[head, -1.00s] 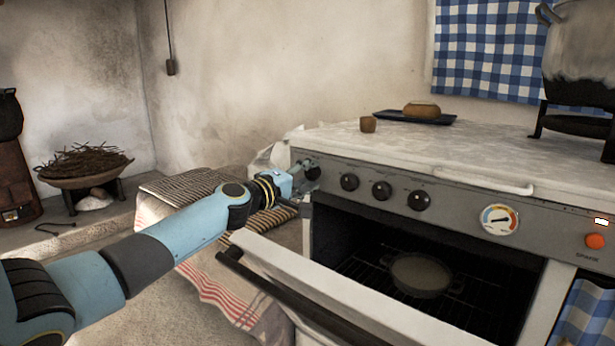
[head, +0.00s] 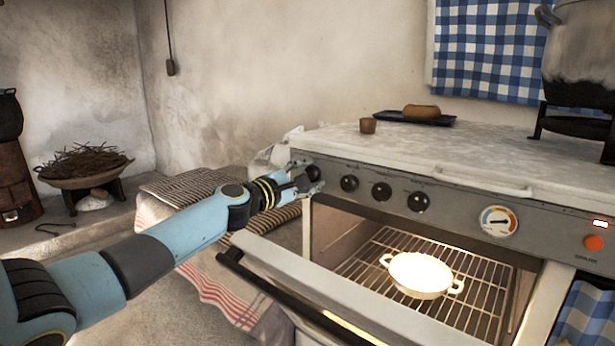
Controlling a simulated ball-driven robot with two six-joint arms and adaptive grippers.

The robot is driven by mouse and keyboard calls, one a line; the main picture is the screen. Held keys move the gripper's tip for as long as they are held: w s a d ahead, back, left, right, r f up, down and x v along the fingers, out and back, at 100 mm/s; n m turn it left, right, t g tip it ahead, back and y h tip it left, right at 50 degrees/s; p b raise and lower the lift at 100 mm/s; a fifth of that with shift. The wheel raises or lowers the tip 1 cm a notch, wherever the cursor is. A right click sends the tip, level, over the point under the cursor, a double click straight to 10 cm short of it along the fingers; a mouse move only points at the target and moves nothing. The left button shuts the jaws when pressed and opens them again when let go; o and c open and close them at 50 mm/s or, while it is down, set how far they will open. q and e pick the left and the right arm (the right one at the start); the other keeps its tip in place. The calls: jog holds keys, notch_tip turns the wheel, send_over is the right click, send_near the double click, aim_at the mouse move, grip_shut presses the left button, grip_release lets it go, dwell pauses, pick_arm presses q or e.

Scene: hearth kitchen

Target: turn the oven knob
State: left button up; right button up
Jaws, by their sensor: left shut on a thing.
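The oven (head: 460,207) has a grey front panel with a row of black knobs. My left gripper (head: 311,178) is at the leftmost oven knob (head: 313,172) and is shut on it; the fingers partly hide the knob. The other black knobs (head: 349,183) to its right are free. The oven interior is brightly lit, and a pale two-handled dish (head: 420,275) stands on the wire rack (head: 379,247) inside. My right gripper is not in view.
The oven door (head: 300,280) hangs open below the panel, with a dark handle bar. A round gauge (head: 498,221) and an orange-red button (head: 593,242) are on the panel's right. A large pot (head: 590,45) stands on the stove top. A striped cloth (head: 215,285) hangs left of the door.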

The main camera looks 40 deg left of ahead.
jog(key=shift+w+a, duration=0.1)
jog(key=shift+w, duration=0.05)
pick_arm(q)
jog(key=o, duration=1.1)
jog(key=shift+a, duration=0.1)
jog(key=shift+o, duration=0.2)
jog(key=s, duration=0.7)
jog(key=shift+s+a, duration=0.25)
